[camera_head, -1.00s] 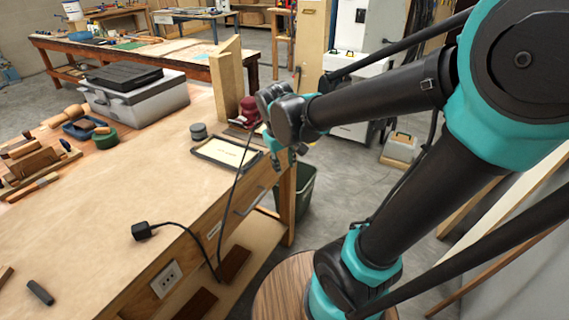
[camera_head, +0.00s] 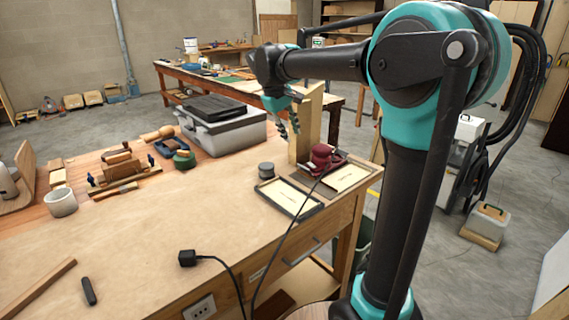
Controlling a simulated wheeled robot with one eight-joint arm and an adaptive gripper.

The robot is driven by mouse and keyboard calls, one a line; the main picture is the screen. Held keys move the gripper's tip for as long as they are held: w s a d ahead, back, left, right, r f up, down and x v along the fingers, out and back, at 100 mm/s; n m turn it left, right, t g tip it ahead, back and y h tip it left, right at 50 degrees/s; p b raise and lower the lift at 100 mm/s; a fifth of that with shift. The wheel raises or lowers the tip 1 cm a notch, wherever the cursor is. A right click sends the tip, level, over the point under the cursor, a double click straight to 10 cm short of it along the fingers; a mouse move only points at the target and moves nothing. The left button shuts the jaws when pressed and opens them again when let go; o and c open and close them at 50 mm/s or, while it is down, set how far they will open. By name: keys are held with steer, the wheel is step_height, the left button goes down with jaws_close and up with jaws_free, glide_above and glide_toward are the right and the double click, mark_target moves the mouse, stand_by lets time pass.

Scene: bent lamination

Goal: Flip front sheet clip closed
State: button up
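A flat dark-framed holder with a pale sheet (camera_head: 287,198) lies near the front right edge of the workbench. A second pale sheet (camera_head: 348,178) lies just behind and to its right, with a dark red tool (camera_head: 322,158) at its left end. I cannot make out a clip on either sheet at this size. My gripper (camera_head: 287,126) hangs fingers down above the bench, in front of an upright wooden post in this view. It is apart from both sheets. Its dark fingers are small and partly merge with the background, so their opening is unclear.
A small grey round tin (camera_head: 266,170) stands beside the near sheet. A grey toolbox (camera_head: 220,130) and the wooden post (camera_head: 306,125) stand behind. A black plug (camera_head: 187,258) with a cord lies in front. The middle of the bench (camera_head: 170,220) is mostly clear.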

glide_toward(305, 169)
steer(key=x, duration=0.2)
steer(key=w+x, duration=0.1)
steer(key=x, duration=0.5)
steer(key=shift+w+a+f, duration=0.1)
steer(key=shift+w+a, duration=0.25)
steer(key=shift+w, duration=0.1)
